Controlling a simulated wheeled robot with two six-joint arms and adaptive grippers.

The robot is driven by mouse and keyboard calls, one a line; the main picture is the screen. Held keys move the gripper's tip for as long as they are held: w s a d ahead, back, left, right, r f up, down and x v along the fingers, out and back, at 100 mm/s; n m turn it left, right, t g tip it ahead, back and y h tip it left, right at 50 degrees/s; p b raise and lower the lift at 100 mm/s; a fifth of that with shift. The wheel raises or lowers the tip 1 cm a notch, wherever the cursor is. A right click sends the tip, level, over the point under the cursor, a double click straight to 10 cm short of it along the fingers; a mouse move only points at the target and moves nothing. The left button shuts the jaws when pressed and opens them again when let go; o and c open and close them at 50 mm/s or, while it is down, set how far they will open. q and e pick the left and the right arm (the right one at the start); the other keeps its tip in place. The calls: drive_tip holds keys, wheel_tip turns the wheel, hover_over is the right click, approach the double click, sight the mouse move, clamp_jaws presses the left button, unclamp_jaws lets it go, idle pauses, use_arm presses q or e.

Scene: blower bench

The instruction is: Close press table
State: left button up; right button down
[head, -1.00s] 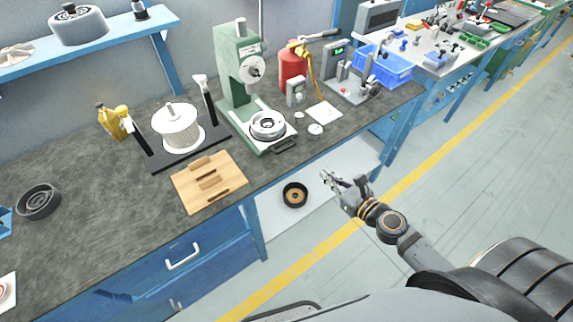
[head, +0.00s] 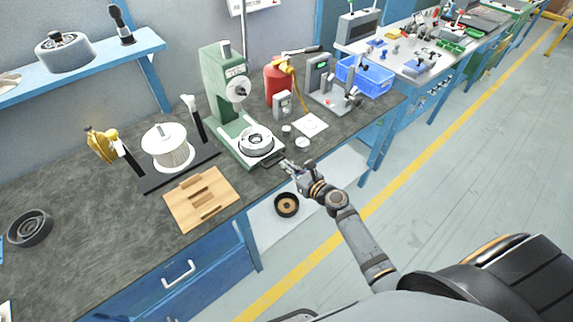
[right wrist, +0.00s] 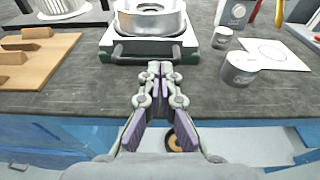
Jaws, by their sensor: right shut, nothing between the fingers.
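The green press (head: 228,92) stands upright on the dark bench. Its white sliding table (head: 238,136) sticks out toward the bench's front edge, with a silver ring-shaped part (head: 256,144) on top. A dark handle (head: 272,160) is on the table's front; the handle also shows in the right wrist view (right wrist: 146,50). My right gripper (head: 286,165) is shut and empty, with its fingertips (right wrist: 160,66) just in front of the middle of the handle. I cannot tell whether they touch it. My left gripper is not in view.
A wooden block board (head: 222,186) and a white spool (head: 168,148) on a black stand are left of the press. Small metal cylinders (head: 303,143), a white card (head: 312,124) and a red canister (head: 277,84) are to its right. A dark ring (head: 287,205) lies below the bench.

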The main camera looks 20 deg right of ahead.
sight(269, 148)
drive_tip(key=shift+w+a+f, duration=0.1)
drive_tip(key=shift+w+a, duration=0.05)
drive_tip(key=shift+w, duration=0.2)
drive_tip(key=shift+w, duration=0.2)
drive_tip(key=x, duration=0.3)
drive_tip(key=r+b+x, duration=0.1)
drive_tip(key=x, duration=0.6)
drive_tip(key=shift+w+a+r, duration=0.1)
drive_tip(key=shift+w+r, duration=0.1)
drive_tip(key=shift+r, duration=0.45)
